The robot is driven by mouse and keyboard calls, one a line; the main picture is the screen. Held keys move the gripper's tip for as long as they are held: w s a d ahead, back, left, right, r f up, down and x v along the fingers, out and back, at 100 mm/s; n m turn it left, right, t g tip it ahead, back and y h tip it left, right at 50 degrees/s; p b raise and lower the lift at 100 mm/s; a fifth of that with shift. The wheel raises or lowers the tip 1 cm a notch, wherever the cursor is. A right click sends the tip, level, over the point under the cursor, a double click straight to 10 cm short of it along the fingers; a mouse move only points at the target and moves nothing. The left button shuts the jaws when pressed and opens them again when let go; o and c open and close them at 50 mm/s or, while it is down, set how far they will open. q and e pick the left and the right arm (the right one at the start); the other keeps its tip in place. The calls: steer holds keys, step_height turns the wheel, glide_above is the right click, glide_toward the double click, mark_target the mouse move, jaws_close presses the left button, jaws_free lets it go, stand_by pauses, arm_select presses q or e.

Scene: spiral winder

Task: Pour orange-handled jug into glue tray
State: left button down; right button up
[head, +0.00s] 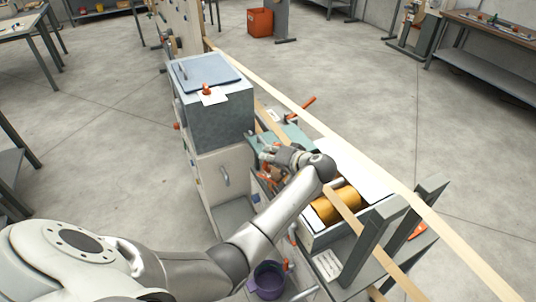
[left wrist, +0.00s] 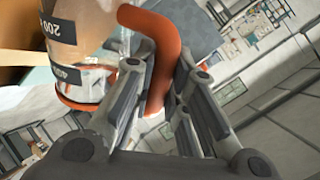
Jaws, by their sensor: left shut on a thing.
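The jug (left wrist: 88,45) fills the upper left of the left wrist view. It is see-through with dark 200 and 400 marks, amber-brown contents and an orange handle (left wrist: 160,60). My left gripper (left wrist: 165,85) is shut on that handle; in the head view the gripper (head: 268,155) is beside the teal machine part. There the arm and gripper largely hide the jug, and I cannot tell its tilt. A pale box with amber rollers (head: 335,203) lies right of the gripper; I cannot tell if it is the glue tray. My right gripper is not in view.
A grey cabinet (head: 222,118) stands left of the gripper. A long wooden strip (head: 330,133) runs diagonally past the machine, and grey uprights (head: 375,240) stand at the front right. A purple pot (head: 268,280) is below my arm. Open floor lies to the right.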

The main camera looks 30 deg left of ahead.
arm_select(q)
steer(key=shift+w+r+m+g, duration=0.3)
steer(key=shift+w, duration=0.1)
steer(key=shift+w+f, duration=0.25)
steer(key=shift+f, duration=0.05)
steer(key=shift+w+m+g+b, duration=0.3)
steer(key=shift+w+g+b, duration=0.05)
steer(key=shift+g, duration=0.05)
steer(key=shift+w+f+m+g+b, duration=0.25)
steer(key=shift+w+m+g+b, duration=0.05)
steer(key=shift+w+b, duration=0.25)
steer(key=shift+w+f+m+g+b, duration=0.15)
steer(key=shift+w+m+g+b, duration=0.3)
steer(key=shift+b, duration=0.45)
steer(key=w+b, duration=0.1)
steer(key=b, duration=0.2)
steer(key=shift+w+m+g, duration=0.25)
steer(key=shift+w+g, duration=0.1)
steer(key=shift+w, duration=0.05)
steer(key=w+b, duration=0.1)
steer(key=b, duration=0.3)
steer(key=shift+g, duration=0.3)
steer(key=shift+w+m+b, duration=0.2)
steer(key=shift+m+b, duration=0.1)
steer(key=shift+b, duration=0.35)
